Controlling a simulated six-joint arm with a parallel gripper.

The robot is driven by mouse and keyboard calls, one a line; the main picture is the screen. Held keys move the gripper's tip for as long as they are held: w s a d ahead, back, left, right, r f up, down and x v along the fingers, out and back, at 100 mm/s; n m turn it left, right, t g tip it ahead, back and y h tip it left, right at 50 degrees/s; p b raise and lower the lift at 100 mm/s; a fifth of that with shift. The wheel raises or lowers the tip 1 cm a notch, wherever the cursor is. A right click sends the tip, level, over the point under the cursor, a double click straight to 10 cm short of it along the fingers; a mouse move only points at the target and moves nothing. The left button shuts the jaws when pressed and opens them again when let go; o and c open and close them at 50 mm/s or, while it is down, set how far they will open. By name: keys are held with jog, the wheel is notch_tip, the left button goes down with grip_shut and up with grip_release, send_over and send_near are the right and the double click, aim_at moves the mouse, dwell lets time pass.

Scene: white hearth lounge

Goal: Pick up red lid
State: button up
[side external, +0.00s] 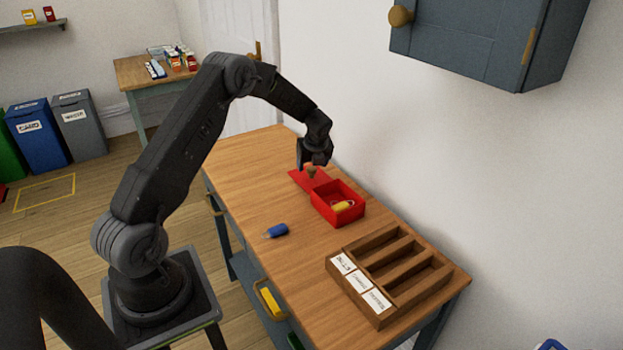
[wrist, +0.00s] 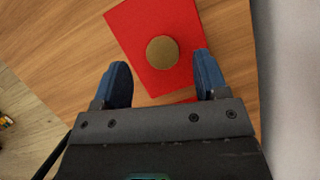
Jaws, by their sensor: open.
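The red lid (side external: 305,181) lies flat on the wooden table behind the red box, with a round brown knob on top. In the wrist view the lid (wrist: 137,30) is at the top, its knob (wrist: 162,52) just ahead of and between my fingertips. My gripper (side external: 312,165) is open and empty, just above the lid near its knob. In the wrist view the blue fingertips of my gripper (wrist: 160,74) are spread apart. The red box (side external: 324,209) is open, and a yellow item (side external: 343,205) lies inside it.
A blue item (side external: 277,230) lies on the table left of the box. A wooden tray with labelled compartments (side external: 384,313) stands at the front right. The wall (side external: 400,160) runs close along the table's right side. The table's far left part is clear.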

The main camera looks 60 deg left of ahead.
aim_at(312, 168)
jog(key=x, duration=0.3)
jog(key=shift+w+a+f, duration=0.1)
jog(key=shift+w+f, duration=0.1)
jog(key=shift+f, duration=0.05)
jog(key=c, duration=1)
